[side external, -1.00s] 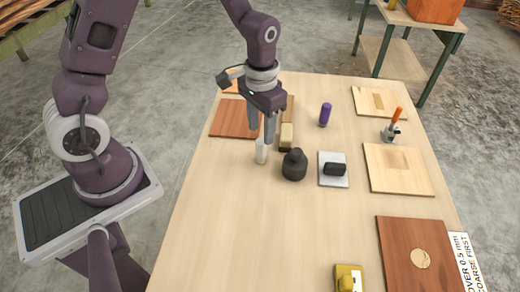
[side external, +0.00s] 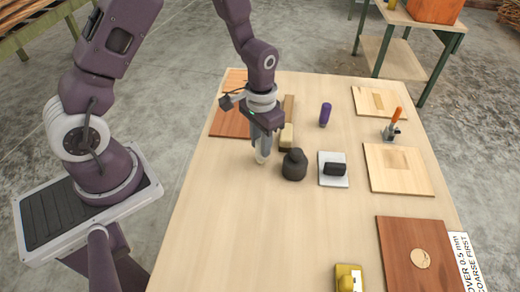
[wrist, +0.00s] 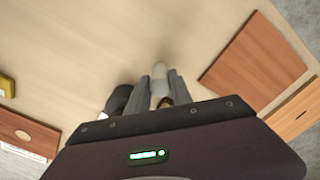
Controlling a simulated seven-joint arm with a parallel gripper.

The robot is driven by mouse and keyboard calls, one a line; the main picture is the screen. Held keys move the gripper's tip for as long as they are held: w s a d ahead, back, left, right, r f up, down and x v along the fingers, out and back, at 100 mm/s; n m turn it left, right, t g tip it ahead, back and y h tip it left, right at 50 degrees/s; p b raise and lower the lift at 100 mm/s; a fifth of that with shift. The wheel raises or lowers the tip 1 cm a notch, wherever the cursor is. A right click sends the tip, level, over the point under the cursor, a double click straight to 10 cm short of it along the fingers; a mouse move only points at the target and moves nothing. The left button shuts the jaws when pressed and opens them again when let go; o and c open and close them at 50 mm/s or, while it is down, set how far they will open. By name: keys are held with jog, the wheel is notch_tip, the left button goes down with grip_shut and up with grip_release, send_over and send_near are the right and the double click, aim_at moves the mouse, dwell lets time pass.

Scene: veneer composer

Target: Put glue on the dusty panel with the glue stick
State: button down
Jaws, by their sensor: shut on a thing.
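My gripper (side external: 263,153) points down over the left middle of the table, its fingers shut on a pale whitish stick (side external: 261,158), which looks like the glue stick. The stick is upright with its lower end at or near the tabletop; its upper part is hidden by the fingers. In the wrist view the stick's pale end (wrist: 160,70) shows between the fingers. A pale panel with a brownish patch (side external: 420,180) lies on the right, a similar smaller one (side external: 365,108) behind it, and a reddish panel with a round light spot (side external: 395,250) in front. I cannot tell which is dusty.
Close right of my gripper stand a black knobbed object (side external: 294,166) and a wooden block (side external: 287,138). The table's front left is clear.

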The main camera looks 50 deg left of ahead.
jog(key=shift+r, duration=3)
jog(key=c, duration=1.7)
grip_release()
grip_shut()
jog(key=w+a+r, duration=0.2)
jog(key=a, duration=1.3)
jog(key=shift+w+a+f, duration=0.1)
jog(key=shift+f, duration=2.85)
